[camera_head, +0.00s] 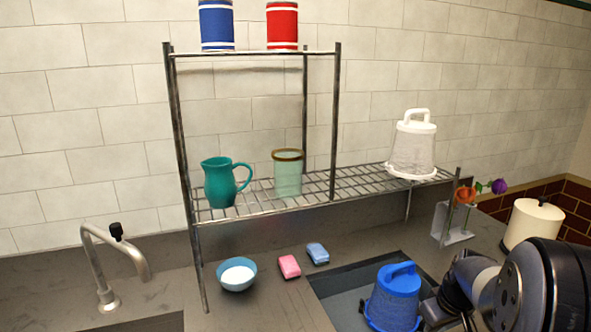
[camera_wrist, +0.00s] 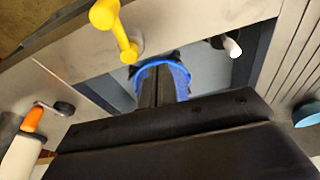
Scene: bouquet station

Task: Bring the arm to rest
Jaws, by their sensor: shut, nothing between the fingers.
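My arm (camera_head: 525,285) reaches in from the lower right in the head view, bent beside the blue lidded basket (camera_head: 394,300). The fingertips cannot be made out there. In the wrist view my gripper (camera_wrist: 160,84) shows as two dark fingers side by side, shut with nothing between them. A blue rim (camera_wrist: 184,78) shows behind and around the fingers. Whether the fingers touch it cannot be told. The blue basket stands upright in the recessed basin (camera_head: 345,284), its handle up, partly hidden by my arm.
A wire shelf (camera_head: 262,207) holds a teal pitcher (camera_head: 220,183), a pale green cup (camera_head: 288,175) and a white basket (camera_head: 412,150). A holder with flowers (camera_head: 452,223) and a cream canister (camera_head: 532,224) stand near my arm. A bowl (camera_head: 237,274) and a faucet (camera_head: 105,270) are left.

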